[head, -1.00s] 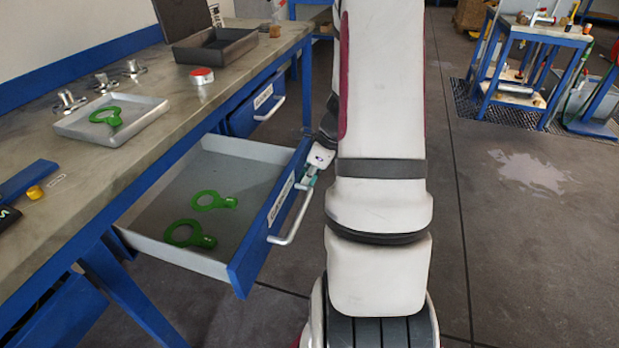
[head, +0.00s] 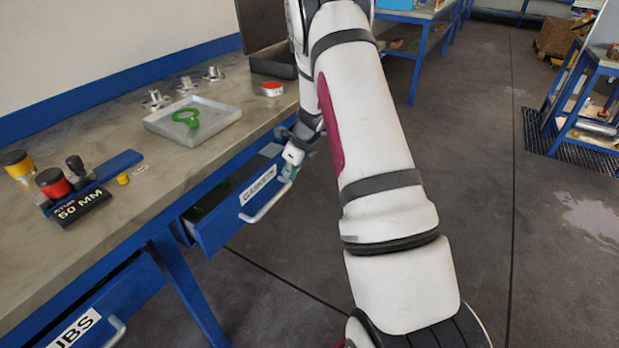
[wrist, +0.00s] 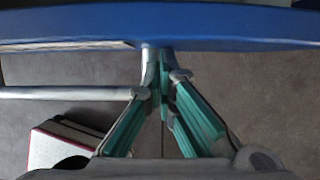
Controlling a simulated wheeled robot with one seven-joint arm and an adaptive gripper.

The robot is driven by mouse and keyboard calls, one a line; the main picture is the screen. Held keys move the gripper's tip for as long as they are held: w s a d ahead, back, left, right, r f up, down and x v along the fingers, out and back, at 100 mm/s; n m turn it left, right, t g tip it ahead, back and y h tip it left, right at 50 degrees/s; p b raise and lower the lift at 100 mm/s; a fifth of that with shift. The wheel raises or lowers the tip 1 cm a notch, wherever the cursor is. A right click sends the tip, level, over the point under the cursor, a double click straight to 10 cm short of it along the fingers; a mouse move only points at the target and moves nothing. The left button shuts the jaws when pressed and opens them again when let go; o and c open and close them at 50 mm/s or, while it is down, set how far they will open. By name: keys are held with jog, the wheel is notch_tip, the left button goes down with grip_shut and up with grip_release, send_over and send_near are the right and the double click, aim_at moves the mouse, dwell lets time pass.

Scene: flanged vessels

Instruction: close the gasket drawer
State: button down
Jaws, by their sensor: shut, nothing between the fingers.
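The gasket drawer (head: 236,212) is a blue-fronted drawer under the workbench, with a "GASKETS" label and a pale bar handle (head: 268,203). It stands partly open; a narrow strip of its inside shows, with a bit of green gasket in shadow. My gripper (head: 291,168) is at the far right end of the drawer front, beside the handle. In the wrist view my gripper (wrist: 163,58) has its green-padded fingers together, empty, with the tips at the blue drawer front (wrist: 220,27). The handle (wrist: 60,92) lies left of the fingers. Whether the tips press on the front is hard to tell.
Another drawer (head: 100,315) at lower left is partly open.

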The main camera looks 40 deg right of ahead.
aim_at(277, 168)
jog(key=shift+w+a, duration=0.25)
jog(key=shift+w, duration=0.45)
jog(key=shift+w+a, duration=0.2)
jog(key=shift+w, duration=0.45)
jog(key=shift+w+a, duration=0.25)
jog(key=shift+w, duration=0.45)
jog(key=shift+r, duration=0.1)
jog(key=shift+r, duration=0.1)
jog(key=p+v, duration=0.6)
jog(key=v, duration=0.3)
jog(key=shift+s+r+p, duration=0.3)
jog(key=s+a+r+n+p, duration=0.1)
jog(key=s+a+r+n, duration=0.4)
jog(key=r, duration=0.3)
jog(key=s+a+r+n+p, duration=0.1)
jog(key=s+a+r+n, duration=0.35)
jog(key=a+r, duration=0.35)
jog(key=s+a+r+n+p, duration=0.1)
jog(key=s+a+r+n, duration=0.35)
jog(key=r, duration=0.45)
jog(key=s+a+r+n+h+p, duration=0.1)
jog(key=s+a+r+n, duration=0.2)
jog(key=s+n, duration=0.6)
jog(key=s+a+r+n+p, duration=0.2)
jog(key=s+a+r+n, duration=0.2)
jog(key=s+n, duration=0.5)
jog(key=s+r, duration=0.1)
jog(key=s, duration=0.7)
jog(key=shift+h, duration=0.4)
